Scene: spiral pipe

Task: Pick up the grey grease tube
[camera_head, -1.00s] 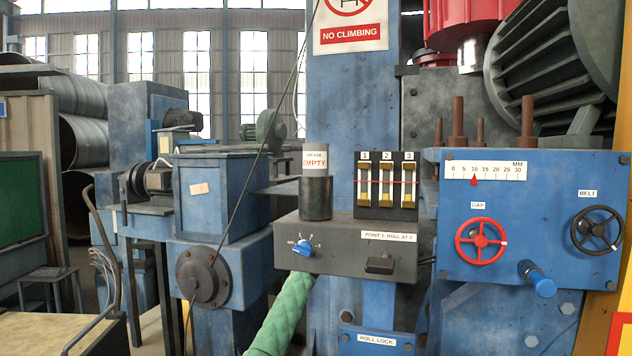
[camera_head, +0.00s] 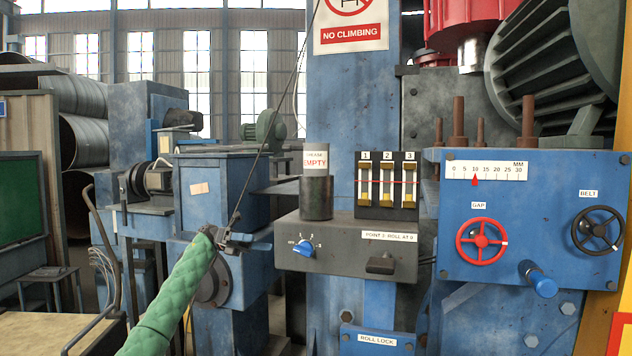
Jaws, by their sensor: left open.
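The grey grease tube (camera_head: 316,150) stands upright in a dark round holder (camera_head: 316,198) on top of the dark control box. Its label reads EMPTY; its lower part is hidden in the holder. My left gripper (camera_head: 262,240), on the green-sleeved arm, is open and empty. It is left of the control box, lower than the tube and apart from it, with its fingers pointing right. My right gripper is not in view.
The control box (camera_head: 345,245) carries a blue knob (camera_head: 305,248) and three gauges (camera_head: 387,185) right of the tube. A blue panel with handwheels (camera_head: 481,241) is further right. A thin dark cable (camera_head: 262,150) hangs left of the tube. Above the tube is clear.

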